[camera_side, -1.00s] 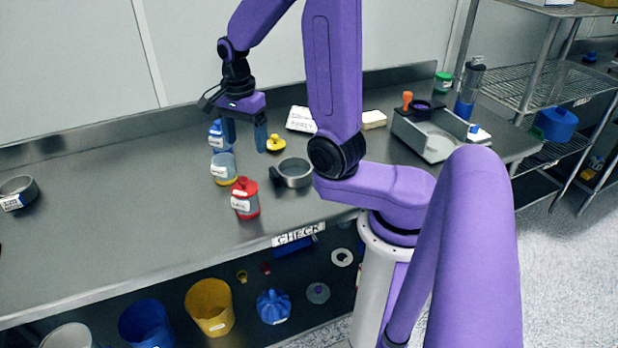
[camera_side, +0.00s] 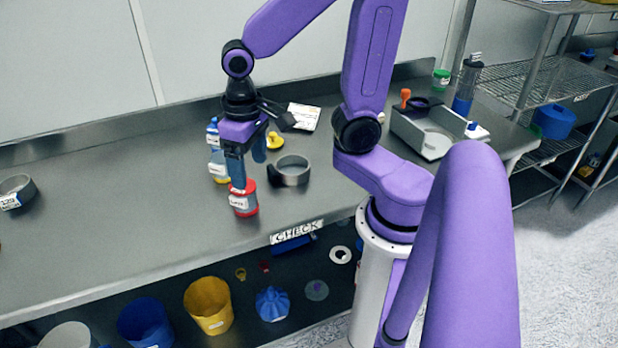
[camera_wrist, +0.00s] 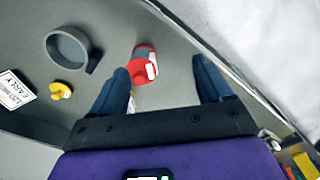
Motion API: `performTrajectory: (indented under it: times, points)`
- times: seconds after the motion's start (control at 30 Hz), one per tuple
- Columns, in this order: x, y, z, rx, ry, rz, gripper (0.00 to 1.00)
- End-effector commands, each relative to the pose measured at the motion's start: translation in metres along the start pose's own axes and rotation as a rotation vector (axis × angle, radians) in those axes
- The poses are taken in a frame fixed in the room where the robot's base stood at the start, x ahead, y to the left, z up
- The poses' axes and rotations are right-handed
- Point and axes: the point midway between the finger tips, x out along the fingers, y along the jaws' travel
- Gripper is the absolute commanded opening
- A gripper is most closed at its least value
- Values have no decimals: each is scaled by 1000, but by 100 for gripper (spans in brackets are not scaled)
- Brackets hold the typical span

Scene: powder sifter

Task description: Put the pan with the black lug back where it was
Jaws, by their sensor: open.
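A grey round pan (camera_side: 291,173) with a black lug on its left side sits flat on the steel bench. It also shows in the wrist view (camera_wrist: 51,44), upper left, with its lug pointing toward my fingers. My gripper (camera_side: 248,170) is open and empty, pointing down to the left of this pan and apart from it. In the wrist view its fingers (camera_wrist: 161,72) spread either side of a red jar (camera_wrist: 147,66); I cannot tell the height gap. In the side view the red jar (camera_side: 243,203) stands just below the nearer fingertip.
Behind my gripper are a blue-capped bottle (camera_side: 213,132) and a yellow knob (camera_side: 275,141). Another labelled pan (camera_side: 18,184) sits at the far left. A grey tray (camera_side: 405,128) stands right. A "CHECK" label (camera_side: 297,232) marks the front edge. The left bench is largely clear.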

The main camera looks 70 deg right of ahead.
Motion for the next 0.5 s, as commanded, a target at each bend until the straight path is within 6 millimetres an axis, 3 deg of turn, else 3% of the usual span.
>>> performTrajectory:
  times: [0.5]
  points:
    - [-7, -18, 98, -853, 4, -17, 78]
